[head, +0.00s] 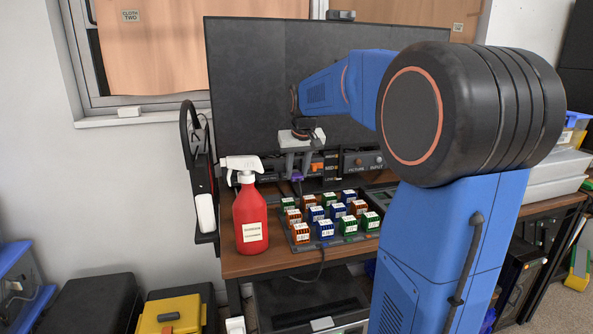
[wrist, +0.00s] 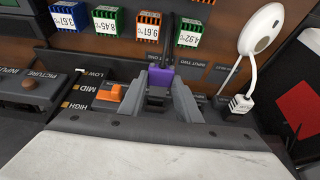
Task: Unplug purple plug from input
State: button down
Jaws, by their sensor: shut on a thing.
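The purple plug (wrist: 161,77) is between the fingertips of my gripper (wrist: 160,92) in the wrist view. My gripper is shut on it. A dark cable leads from the plug toward the top of that view. The plug sits by a dark panel strip (wrist: 205,66) with a label that seems to read "input two". My fingers hide the plug's inner end, so I cannot tell whether it is in a socket. In the head view the plug (head: 297,176) shows as a small purple patch under my gripper (head: 294,168), low in front of the big screen.
An orange switch (wrist: 113,93) beside low, mid and high labels is left of my fingers. A white plug (wrist: 240,106) with a white cable is on the right. Several coloured labelled blocks (head: 338,211) stand on the desk, with a red spray bottle (head: 250,213) to their left.

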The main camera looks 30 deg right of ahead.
jog(key=s+a+r, duration=0.1)
jog(key=s+r, duration=0.2)
jog(key=s, duration=0.2)
jog(key=shift+s+a, duration=0.35)
dwell(0.3)
